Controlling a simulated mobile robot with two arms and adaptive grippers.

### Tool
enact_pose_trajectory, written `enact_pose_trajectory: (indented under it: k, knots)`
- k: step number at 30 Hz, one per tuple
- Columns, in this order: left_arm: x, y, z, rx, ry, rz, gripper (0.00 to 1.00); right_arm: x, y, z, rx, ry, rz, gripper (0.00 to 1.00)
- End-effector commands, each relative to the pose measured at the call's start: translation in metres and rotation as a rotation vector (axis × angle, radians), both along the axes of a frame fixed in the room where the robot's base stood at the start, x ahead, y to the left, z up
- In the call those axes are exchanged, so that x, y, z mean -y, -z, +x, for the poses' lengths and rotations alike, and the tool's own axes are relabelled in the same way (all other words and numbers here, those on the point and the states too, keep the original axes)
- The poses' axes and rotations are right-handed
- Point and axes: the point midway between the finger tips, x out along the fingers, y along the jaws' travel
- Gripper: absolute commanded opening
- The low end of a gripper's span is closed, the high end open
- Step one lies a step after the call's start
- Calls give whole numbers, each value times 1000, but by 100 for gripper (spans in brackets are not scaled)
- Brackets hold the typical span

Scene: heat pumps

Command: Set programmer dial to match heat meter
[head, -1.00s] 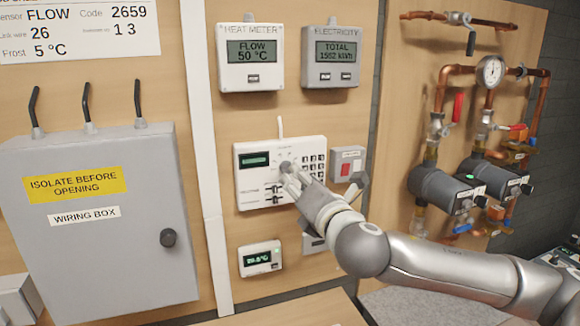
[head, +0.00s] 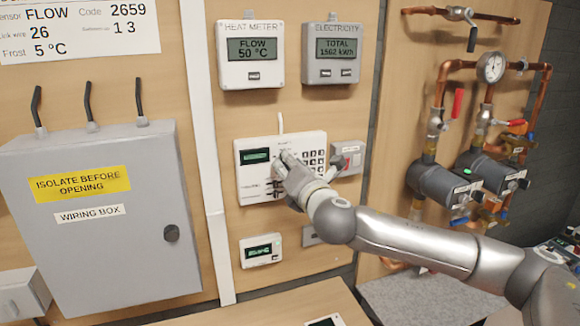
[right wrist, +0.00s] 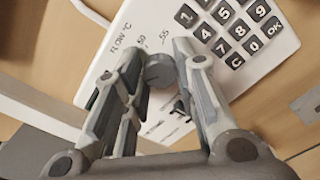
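The white programmer (head: 256,173) is on the wooden wall panel, with a small display and a keypad. Its grey dial (right wrist: 160,72) shows in the right wrist view, near the printed "FLOW °C" scale, where 50 and 55 are readable. My right gripper (right wrist: 158,62) has a finger on each side of the dial, apparently touching it. In the head view my right gripper (head: 283,161) covers most of the dial, and I cannot read its pointer. The heat meter (head: 251,50) above reads "FLOW 50 °C". My left gripper is not in view.
The electricity meter (head: 336,48) is right of the heat meter. A switch box (head: 350,157) sits close beside the programmer, behind my right arm. A small thermostat (head: 261,251) is below. The grey wiring box (head: 95,245) is left; pumps and copper pipes (head: 440,185) are right.

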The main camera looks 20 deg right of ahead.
Motion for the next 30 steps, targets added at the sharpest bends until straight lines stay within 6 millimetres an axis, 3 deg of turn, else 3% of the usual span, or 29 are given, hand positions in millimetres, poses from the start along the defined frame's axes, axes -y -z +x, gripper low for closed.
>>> enact_pose_trajectory:
  k: [1,3,14,30]
  knots:
    - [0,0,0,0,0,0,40,0,0,0,-1,1,0,13]
    - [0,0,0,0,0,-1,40,1,0,0,0,1,0,4]
    - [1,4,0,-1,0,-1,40,1,2,0,-3,1,61,3]
    - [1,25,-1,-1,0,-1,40,1,3,0,-18,1,502,3]
